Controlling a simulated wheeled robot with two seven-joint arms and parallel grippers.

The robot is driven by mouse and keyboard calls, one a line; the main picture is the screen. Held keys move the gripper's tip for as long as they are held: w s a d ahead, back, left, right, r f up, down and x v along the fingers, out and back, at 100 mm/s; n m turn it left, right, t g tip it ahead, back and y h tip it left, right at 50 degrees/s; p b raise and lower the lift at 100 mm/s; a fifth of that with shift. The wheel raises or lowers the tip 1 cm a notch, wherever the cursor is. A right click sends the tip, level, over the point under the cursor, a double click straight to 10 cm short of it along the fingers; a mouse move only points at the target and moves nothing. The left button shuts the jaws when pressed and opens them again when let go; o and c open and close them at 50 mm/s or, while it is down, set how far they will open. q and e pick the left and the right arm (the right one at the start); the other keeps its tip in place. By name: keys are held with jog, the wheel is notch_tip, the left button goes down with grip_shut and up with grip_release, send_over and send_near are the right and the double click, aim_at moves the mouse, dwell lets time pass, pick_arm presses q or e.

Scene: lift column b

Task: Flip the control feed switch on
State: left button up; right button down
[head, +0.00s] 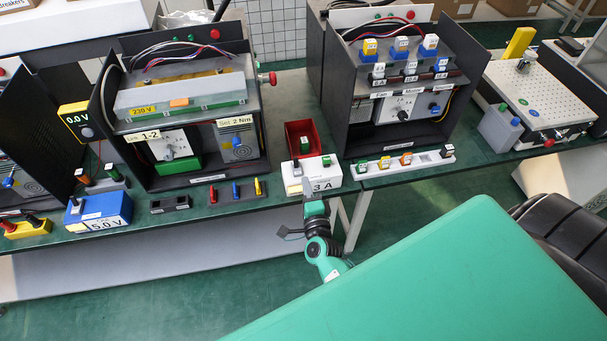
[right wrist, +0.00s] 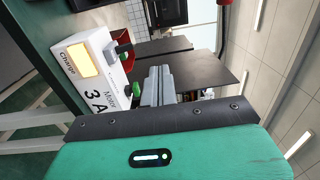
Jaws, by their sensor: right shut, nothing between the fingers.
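No switch with a readable control feed label shows. The right open cabinet (head: 386,137) holds a panel with a round dial (head: 403,107) and small labels, of which "Fan" can be read; a blue-marked part (head: 436,108) sits right of the dial, too small to make out. My right gripper (head: 305,185) is at the front bench edge, by the white "3 A" box (head: 322,178). In the right wrist view its grey fingers (right wrist: 158,84) are together and empty, close beside that box (right wrist: 90,72). My left gripper is not in view.
A red bin (head: 300,128) stands behind the white box. A strip of coloured plugs (head: 404,160) lies before the right cabinet. The left cabinet (head: 190,165), a blue 5.0 V box (head: 98,212) and a perforated plate (head: 535,90) also stand on the bench.

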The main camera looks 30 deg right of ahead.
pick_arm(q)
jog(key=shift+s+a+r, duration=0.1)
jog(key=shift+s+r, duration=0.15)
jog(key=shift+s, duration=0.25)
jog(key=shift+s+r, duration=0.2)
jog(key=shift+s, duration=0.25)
pick_arm(e)
jog(key=shift+s+a+r, duration=0.15)
jog(key=shift+s+r, duration=0.05)
jog(key=shift+s, duration=0.25)
jog(key=shift+s+a+r, duration=0.1)
jog(key=shift+s+r, duration=0.1)
jog(key=shift+s, duration=0.25)
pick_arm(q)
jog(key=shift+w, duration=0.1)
